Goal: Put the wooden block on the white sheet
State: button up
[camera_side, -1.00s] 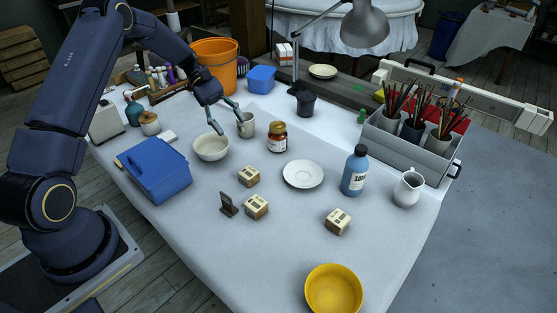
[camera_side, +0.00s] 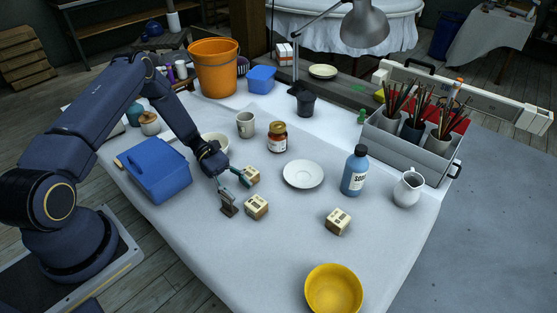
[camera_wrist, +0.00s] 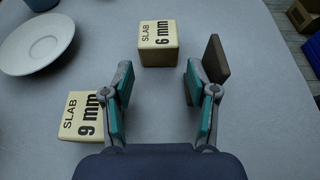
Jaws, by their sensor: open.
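Three cream blocks with tan wood-like sides sit on the table; I cannot tell which one the task means. The "SLAB 6 mm" block (camera_wrist: 158,43) lies just beyond my fingertips, between their lines, and also shows in the side view (camera_side: 256,207). The "SLAB 9 mm" block (camera_wrist: 84,117) is left of my left finger, and near the gripper in the side view (camera_side: 252,177). The third block (camera_side: 338,221) stands apart at the right. My gripper (camera_side: 234,184) is open and empty, low over the table; its teal fingers show in the wrist view (camera_wrist: 158,72). A pale sheet (camera_side: 290,245) covers the table.
A dark brown upright piece (camera_wrist: 215,59) stands close beside my right finger, partly hidden. A white saucer (camera_side: 303,174), blue bottle (camera_side: 355,171), jar (camera_side: 277,138), white bowl (camera_side: 213,143) and blue box (camera_side: 155,170) stand around. The front middle is clear, left of a yellow bowl (camera_side: 333,290).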

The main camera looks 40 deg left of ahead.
aim_at(250, 200)
jog(key=shift+x, duration=2.8)
jog(key=shift+w+r, duration=0.1)
jog(key=shift+r, duration=0.15)
jog(key=c, duration=0.9)
